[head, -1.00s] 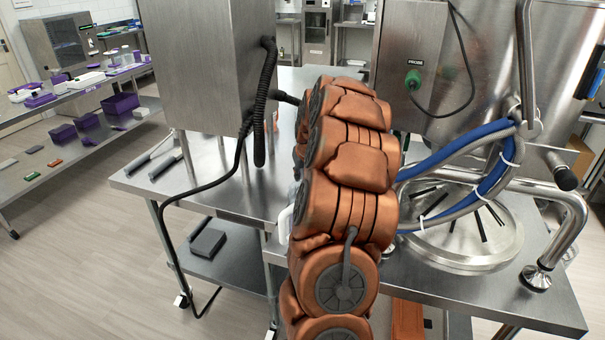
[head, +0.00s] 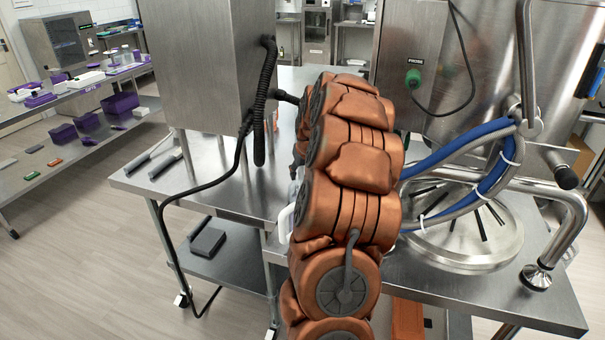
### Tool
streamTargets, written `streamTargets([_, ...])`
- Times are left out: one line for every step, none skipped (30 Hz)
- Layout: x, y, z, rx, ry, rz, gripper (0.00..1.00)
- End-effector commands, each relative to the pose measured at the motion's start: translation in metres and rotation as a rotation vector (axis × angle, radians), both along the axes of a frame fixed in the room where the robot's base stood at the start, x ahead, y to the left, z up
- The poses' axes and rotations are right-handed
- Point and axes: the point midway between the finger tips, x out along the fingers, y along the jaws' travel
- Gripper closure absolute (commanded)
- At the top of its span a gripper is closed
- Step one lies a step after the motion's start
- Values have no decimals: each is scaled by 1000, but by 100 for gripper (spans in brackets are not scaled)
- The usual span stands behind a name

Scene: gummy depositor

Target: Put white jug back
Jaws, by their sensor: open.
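A white piece (head: 285,223), which looks like part of the white jug, shows at the left edge of my copper-coloured arm, by the edge of the steel table (head: 225,190). The rest of it is hidden behind the arm. My arm rises through the middle of the head view and bends over away from the camera. My gripper's fingers are hidden behind the arm, so their place relative to the jug does not show. A small grey part shows just above the white piece, too little to identify.
A steel cabinet (head: 205,65) with a black hose stands on the table, left of my arm. Blue and grey hoses (head: 455,165), a round steel lid (head: 465,240) and a bent pipe (head: 570,220) crowd the right. Two tools (head: 165,163) lie at the left. Open floor (head: 90,240) lies further left.

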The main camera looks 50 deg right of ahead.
Motion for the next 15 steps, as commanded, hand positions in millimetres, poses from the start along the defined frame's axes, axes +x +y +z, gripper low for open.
streamTargets([-2,1,6,-2,-1,0,52])
streamTargets([-3,2,9,-2,-1,0,52])
streamTargets([-5,3,13,-2,-1,0,52])
streamTargets([-7,4,17,-1,0,0,52])
streamTargets([-8,5,21,-1,-1,0,52])
streamTargets([-11,7,28,0,0,0,52])
streamTargets([-13,8,33,-1,-1,0,52])
streamTargets([-15,10,38,-2,-2,0,52])
streamTargets([-17,11,45,-3,-3,0,52])
streamTargets([-19,12,51,-3,-4,0,52])
streamTargets([-21,14,56,-3,-4,0,52])
streamTargets([-24,16,63,-3,-3,0,52])
streamTargets([-26,17,67,-2,-1,0,52])
streamTargets([-28,19,72,-1,-1,0,52])
streamTargets([-31,20,79,-2,-2,0,52])
